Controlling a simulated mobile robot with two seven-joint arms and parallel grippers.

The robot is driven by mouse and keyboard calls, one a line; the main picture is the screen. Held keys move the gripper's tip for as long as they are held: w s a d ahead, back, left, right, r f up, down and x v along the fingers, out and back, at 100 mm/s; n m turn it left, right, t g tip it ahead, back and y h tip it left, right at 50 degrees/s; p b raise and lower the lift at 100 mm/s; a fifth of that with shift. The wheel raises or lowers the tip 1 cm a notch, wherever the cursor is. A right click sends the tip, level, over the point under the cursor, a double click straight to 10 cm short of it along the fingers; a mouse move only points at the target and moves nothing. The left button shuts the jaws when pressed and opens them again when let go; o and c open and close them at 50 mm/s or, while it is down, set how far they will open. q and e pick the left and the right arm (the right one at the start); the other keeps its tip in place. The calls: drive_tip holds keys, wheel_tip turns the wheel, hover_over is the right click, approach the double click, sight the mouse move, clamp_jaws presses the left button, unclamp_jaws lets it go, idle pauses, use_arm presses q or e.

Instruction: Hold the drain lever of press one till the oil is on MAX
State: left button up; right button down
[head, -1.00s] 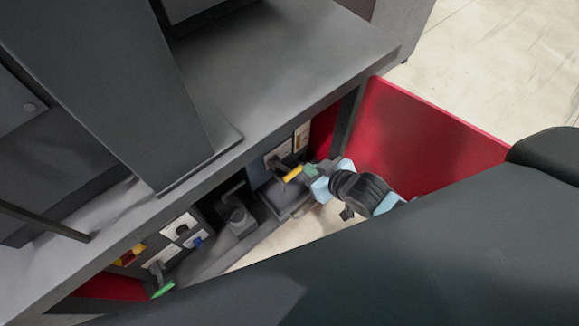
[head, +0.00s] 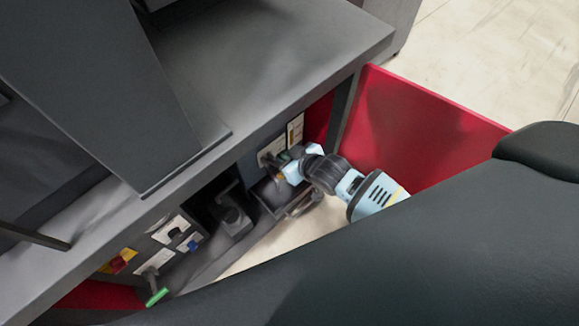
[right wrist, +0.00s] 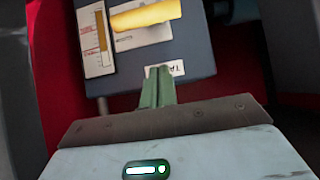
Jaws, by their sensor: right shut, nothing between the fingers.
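The yellow lever (right wrist: 146,16) sticks out from a dark panel, at the top of the right wrist view. An oil gauge (right wrist: 97,38) is to its left, a white strip with a yellow-brown column and red print; its marks are too small to read. The gauge (head: 295,131) also shows in the head view, where my gripper hides most of the lever. My right gripper (right wrist: 158,75) is shut and empty, its green fingertips just below the lever in the wrist view and apart from it there. The right gripper (head: 282,158) is close to the panel in the head view.
A red open door (head: 415,125) stands right of my right arm. The grey machine top (head: 270,60) overhangs the recess. At lower left are a second panel with a green lever (head: 157,297), a blue knob (head: 193,245) and a red-yellow switch (head: 122,261).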

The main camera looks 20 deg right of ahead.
sight(278, 165)
drive_tip(key=f, duration=0.1)
drive_tip(key=s+f, duration=0.1)
drive_tip(key=shift+s+d+f, duration=0.1)
drive_tip(key=shift+d+f, duration=0.1)
drive_tip(key=shift+f, duration=0.1)
drive_tip(key=shift+s+d+f+b, duration=0.1)
drive_tip(key=shift+s+f+b, duration=0.2)
drive_tip(key=shift+f, duration=0.2)
